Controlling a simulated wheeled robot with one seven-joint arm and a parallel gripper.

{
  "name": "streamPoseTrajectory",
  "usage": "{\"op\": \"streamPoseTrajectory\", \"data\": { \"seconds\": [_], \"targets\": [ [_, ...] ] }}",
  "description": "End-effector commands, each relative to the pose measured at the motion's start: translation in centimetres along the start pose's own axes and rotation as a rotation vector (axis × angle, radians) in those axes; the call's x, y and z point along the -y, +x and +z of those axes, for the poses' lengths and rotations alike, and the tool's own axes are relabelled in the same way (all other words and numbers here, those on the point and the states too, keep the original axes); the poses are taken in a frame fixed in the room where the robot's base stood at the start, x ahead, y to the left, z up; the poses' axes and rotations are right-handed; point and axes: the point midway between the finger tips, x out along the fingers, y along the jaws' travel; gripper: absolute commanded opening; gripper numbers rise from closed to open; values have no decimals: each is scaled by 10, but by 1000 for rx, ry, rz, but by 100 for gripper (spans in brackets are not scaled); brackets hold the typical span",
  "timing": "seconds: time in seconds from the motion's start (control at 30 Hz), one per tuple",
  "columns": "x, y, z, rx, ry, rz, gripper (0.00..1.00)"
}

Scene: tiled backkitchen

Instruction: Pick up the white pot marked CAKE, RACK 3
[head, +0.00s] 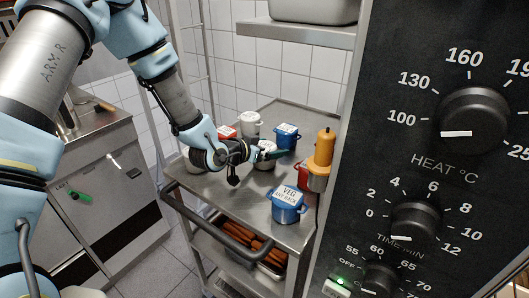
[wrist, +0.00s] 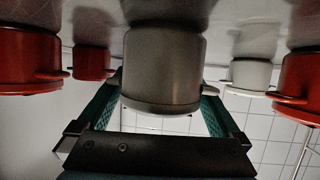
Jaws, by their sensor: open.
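Several small pots stand on the top of a steel cart. A pale pot (head: 265,146) is at my gripper (head: 262,156), partly covered by it in the head view. In the wrist view, which is upside down, a grey-looking shaded pot (wrist: 164,65) stands between the two green fingers, which are apart, one on each side. Its side handles show near the fingers. A white pot (head: 249,124) stands farther back, and a white pot also shows at right in the wrist view (wrist: 250,75). I cannot read CAKE, RACK 3 on any pot.
Near pots are a red-and-white one (head: 226,132), a blue one (head: 287,137), a blue one marked VEG (head: 287,207) and a red one (head: 302,175). A dark control panel (head: 440,180) fills the right.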

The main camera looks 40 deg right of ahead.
Motion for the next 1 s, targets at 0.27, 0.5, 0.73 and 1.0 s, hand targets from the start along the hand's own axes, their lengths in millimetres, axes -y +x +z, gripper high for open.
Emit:
{"op": "streamPoseTrajectory", "data": {
  "seconds": [0.27,0.5,0.73,1.0],
  "targets": [
    [0,0,0,0,0,-1,90],
    [0,0,0,0,0,-1,63],
    [0,0,0,0,0,-1,37],
    [0,0,-1,-2,0,-1,11]
  ]
}}
